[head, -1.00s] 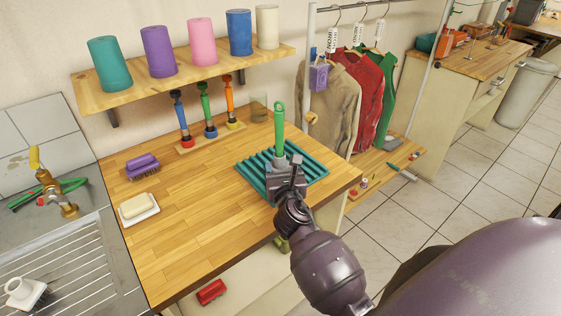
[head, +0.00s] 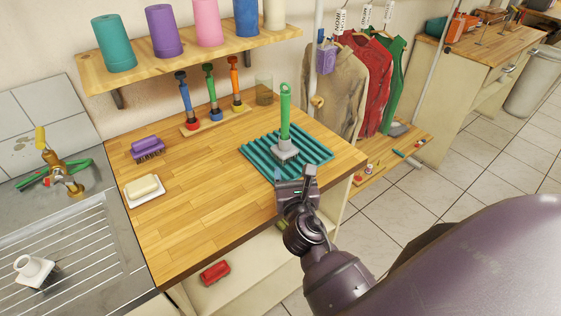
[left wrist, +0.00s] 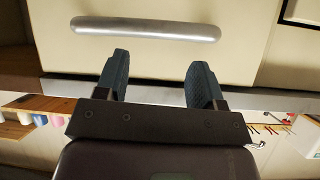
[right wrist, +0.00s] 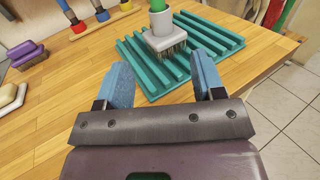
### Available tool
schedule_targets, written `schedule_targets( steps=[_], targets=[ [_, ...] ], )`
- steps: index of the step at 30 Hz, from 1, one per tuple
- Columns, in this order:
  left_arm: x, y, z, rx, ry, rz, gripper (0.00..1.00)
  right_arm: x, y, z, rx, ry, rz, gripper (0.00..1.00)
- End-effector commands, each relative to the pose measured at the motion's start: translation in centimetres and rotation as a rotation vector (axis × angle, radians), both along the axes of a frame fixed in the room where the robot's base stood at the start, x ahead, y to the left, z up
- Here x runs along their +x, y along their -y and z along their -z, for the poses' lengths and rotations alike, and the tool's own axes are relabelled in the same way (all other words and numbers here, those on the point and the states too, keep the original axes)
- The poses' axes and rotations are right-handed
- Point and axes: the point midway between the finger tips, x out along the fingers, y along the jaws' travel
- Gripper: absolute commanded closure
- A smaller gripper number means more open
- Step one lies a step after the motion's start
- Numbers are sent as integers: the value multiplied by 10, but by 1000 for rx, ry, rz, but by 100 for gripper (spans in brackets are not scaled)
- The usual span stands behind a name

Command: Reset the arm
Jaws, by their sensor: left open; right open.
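My right gripper (head: 296,172) is open and empty at the front edge of the wooden counter, just in front of a ribbed teal mat. In the right wrist view its two blue fingers (right wrist: 159,82) are spread, with nothing between them. A green-handled brush (head: 285,115) with a grey head stands upright on the teal mat (head: 258,164), apart from the gripper. In the right wrist view the brush's bristles (right wrist: 172,48) rest on the ribs. My left gripper (left wrist: 157,78) shows only in its wrist view, open and empty, near a pale drawer front with a metal handle (left wrist: 145,28).
A shelf (head: 190,62) with several cups hangs above. A sink (head: 70,240) lies left. A red item (head: 215,272) sits below the counter.

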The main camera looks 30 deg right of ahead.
Motion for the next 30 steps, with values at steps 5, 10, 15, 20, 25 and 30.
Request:
schedule_targets(
  steps=[5,10,15,20,25,30],
  targets=[
    [-3,0,2,0,-6,-2,38,0,0,0,0,0,0,38],
    [-4,-1,2,0,-8,-3,38,-6,6,2,91,17,24,38],
    [-4,-1,2,0,-7,-2,38,-31,22,11,447,90,128,38],
    [-3,0,2,0,-6,-2,38,-62,34,26,869,180,277,38],
    [-1,0,1,0,-2,-2,38,-96,36,42,1286,274,473,38],
    [1,0,0,0,2,0,38,-132,28,55,1658,364,712,38]
  ],
)
